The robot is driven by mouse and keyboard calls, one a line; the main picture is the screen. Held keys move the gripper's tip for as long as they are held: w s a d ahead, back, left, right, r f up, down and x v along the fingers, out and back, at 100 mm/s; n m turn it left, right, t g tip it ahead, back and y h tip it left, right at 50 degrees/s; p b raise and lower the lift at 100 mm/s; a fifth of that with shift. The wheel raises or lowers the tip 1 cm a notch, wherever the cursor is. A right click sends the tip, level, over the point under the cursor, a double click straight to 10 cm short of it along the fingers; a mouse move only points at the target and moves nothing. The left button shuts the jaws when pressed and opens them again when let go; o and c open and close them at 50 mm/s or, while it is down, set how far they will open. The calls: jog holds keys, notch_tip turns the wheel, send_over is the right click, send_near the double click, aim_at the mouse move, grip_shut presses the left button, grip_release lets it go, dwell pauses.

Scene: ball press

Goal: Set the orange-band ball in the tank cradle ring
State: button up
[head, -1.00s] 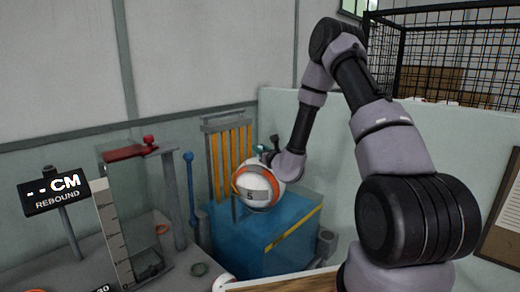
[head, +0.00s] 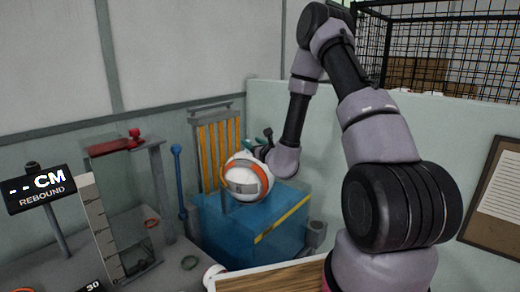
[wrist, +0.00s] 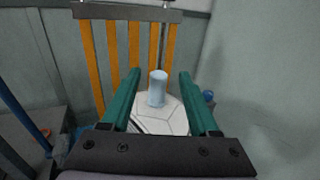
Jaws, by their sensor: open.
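The orange-band ball (head: 244,181), white with an orange band and a grey panel, sits at the top of the blue tank (head: 240,232). In the wrist view its white top (wrist: 165,124) shows below and between my fingers. My gripper (head: 256,148) is at the upper side of the ball. In the wrist view my gripper (wrist: 160,74) has its two green fingers spread apart, with a pale blue cylinder (wrist: 157,88) showing between them. The cradle ring is not clearly visible; the ball covers the place beneath it, so I cannot tell how it is seated.
An orange-barred rack (head: 216,150) stands close behind the tank. A rebound sign (head: 40,190), a clear tube stand with a scale (head: 100,225) and a blue-topped rod (head: 178,180) stand to the left. A pale partition (head: 325,130) is at the right, with a wire cage (head: 430,50) beyond it.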

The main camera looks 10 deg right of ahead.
jog(key=v, duration=0.7)
jog(key=s+a+r+n+g+y, duration=0.3)
jog(key=a+r+n+y, duration=0.2)
jog(key=a+r, duration=0.15)
jog(key=s+a+r+n+g+y, duration=0.2)
jog(key=s+a+r+n+y, duration=0.25)
jog(key=r, duration=0.35)
jog(key=s+a+r+n+g+y, duration=0.1)
jog(key=s+a+r+n+g, duration=0.15)
jog(key=s+n+g, duration=0.3)
jog(key=s+a+r+n+g+y, duration=0.1)
jog(key=s+a+r+n+g, duration=0.1)
jog(key=s+r+n+g, duration=0.3)
jog(key=s+d+f+n+h, duration=0.3)
jog(key=s+d+n+h, duration=0.4)
jog(key=s, duration=0.3)
jog(key=d+r+n+t+h, duration=0.1)
jog(key=d+r+t+h, duration=0.1)
jog(key=d, duration=0.3)
jog(key=s+d+r+n+t+h, duration=0.1)
jog(key=d+r+t+h, duration=0.2)
jog(key=d+h, duration=0.2)
jog(key=shift+s+d+r, duration=0.25)
jog(key=shift+d+r, duration=0.15)
jog(key=shift+d, duration=0.45)
